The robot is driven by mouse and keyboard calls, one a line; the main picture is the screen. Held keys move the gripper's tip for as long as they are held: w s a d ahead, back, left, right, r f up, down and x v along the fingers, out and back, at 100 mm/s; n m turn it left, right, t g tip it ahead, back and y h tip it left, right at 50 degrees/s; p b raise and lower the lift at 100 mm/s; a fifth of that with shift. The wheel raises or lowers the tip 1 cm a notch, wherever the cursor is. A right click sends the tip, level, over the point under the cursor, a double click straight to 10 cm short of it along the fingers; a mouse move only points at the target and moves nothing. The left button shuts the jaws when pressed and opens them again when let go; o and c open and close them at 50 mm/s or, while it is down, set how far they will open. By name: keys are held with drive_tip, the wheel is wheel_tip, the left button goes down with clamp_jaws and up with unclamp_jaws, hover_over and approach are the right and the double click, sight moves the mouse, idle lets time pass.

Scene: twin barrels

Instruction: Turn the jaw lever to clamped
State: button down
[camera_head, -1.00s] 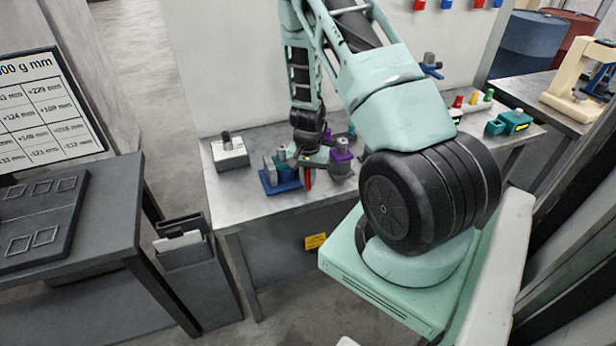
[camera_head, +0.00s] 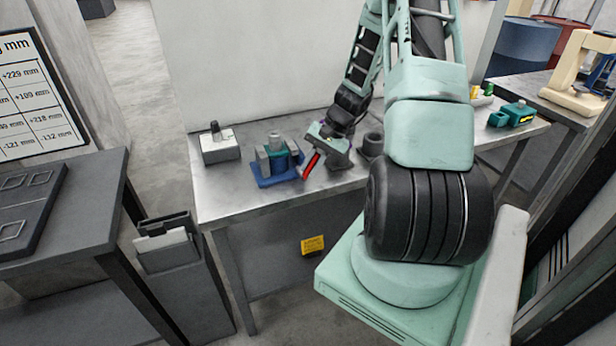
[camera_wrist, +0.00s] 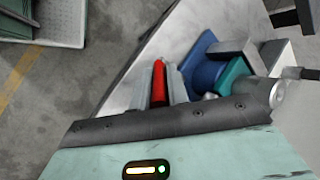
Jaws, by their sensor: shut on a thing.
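A blue vise (camera_head: 280,180) with grey jaws stands on the metal bench, with a teal piece (camera_head: 276,143) between the jaws. It also shows in the wrist view (camera_wrist: 198,52), right of my fingers. The red jaw lever (camera_head: 311,164) is at the vise's right side, slanting up to the right in the head view. My gripper (camera_head: 318,155) is over it. In the wrist view the red lever (camera_wrist: 158,82) lies between my two grey fingers (camera_wrist: 159,85), which are shut on it. The lever's joint with the vise is not clearly visible.
A grey cylindrical fixture (camera_head: 371,146) stands close to my gripper's right. A teal device (camera_head: 514,114) is farther right. The bench's front left (camera_head: 222,195) is clear.

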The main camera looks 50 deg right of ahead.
drive_tip(key=shift+s+d+f+t+y+b, duration=0.2)
drive_tip(key=shift+t+y+b, duration=0.25)
drive_tip(key=shift+y, duration=0.2)
drive_tip(key=shift+s+d+f+t+y+b, duration=0.1)
drive_tip(key=shift+d+f+t+y+b, duration=0.25)
drive_tip(key=shift+y, duration=0.35)
drive_tip(key=shift+s+d+f+t+y+b, duration=0.1)
drive_tip(key=shift+t+y+b, duration=0.35)
drive_tip(key=shift+y, duration=0.2)
drive_tip(key=c, duration=1.4)
unclamp_jaws()
drive_tip(key=shift+o, duration=0.2)
drive_tip(key=b+v, duration=0.2)
drive_tip(key=v, duration=1.5)
drive_tip(key=shift+d, duration=0.2)
drive_tip(key=shift+s+r, duration=0.1)
